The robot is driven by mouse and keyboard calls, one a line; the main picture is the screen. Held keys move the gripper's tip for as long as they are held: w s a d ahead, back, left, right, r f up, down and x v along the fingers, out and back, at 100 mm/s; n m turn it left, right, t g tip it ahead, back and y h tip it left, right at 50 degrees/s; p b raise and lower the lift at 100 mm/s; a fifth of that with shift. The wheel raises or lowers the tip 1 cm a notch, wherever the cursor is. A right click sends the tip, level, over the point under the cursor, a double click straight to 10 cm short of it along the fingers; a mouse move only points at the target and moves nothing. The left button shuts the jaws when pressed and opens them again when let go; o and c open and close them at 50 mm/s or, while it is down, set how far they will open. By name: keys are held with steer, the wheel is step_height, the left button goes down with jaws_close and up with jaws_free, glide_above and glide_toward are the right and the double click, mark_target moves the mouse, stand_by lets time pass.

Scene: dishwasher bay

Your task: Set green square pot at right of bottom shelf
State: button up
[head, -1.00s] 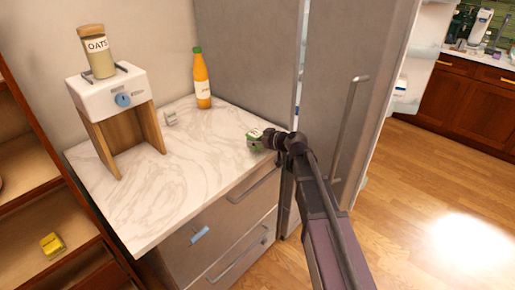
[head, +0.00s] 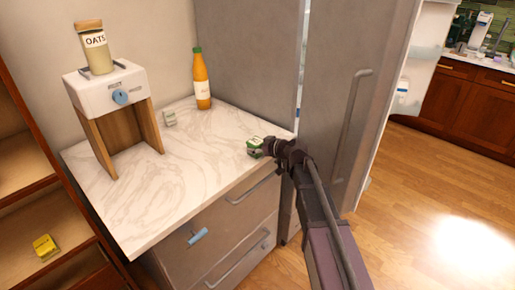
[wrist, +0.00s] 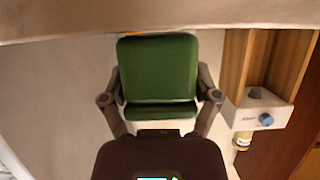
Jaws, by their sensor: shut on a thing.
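The green square pot (head: 255,148) is at the right front edge of the marble counter in the head view. My gripper (head: 270,147) is shut on it, reaching in from the right. In the wrist view the pot's green side (wrist: 158,68) fills the space between my two fingers (wrist: 160,98). I cannot tell whether the pot touches the counter or hangs just above it. A wooden shelf unit (head: 22,205) stands at the far left, only partly in view. A yellow box (head: 45,247) sits on its lower visible shelf.
The tall grey fridge (head: 245,50) stands behind and right. Open wooden floor (head: 440,210) lies at right.

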steer(key=shift+f, duration=0.2)
steer(key=o, duration=1.1)
steer(key=shift+r, duration=0.25)
steer(key=shift+s+d+r, duration=0.1)
steer(key=shift+s+d, duration=0.05)
steer(key=p+v, duration=0.3)
steer(key=v, duration=0.4)
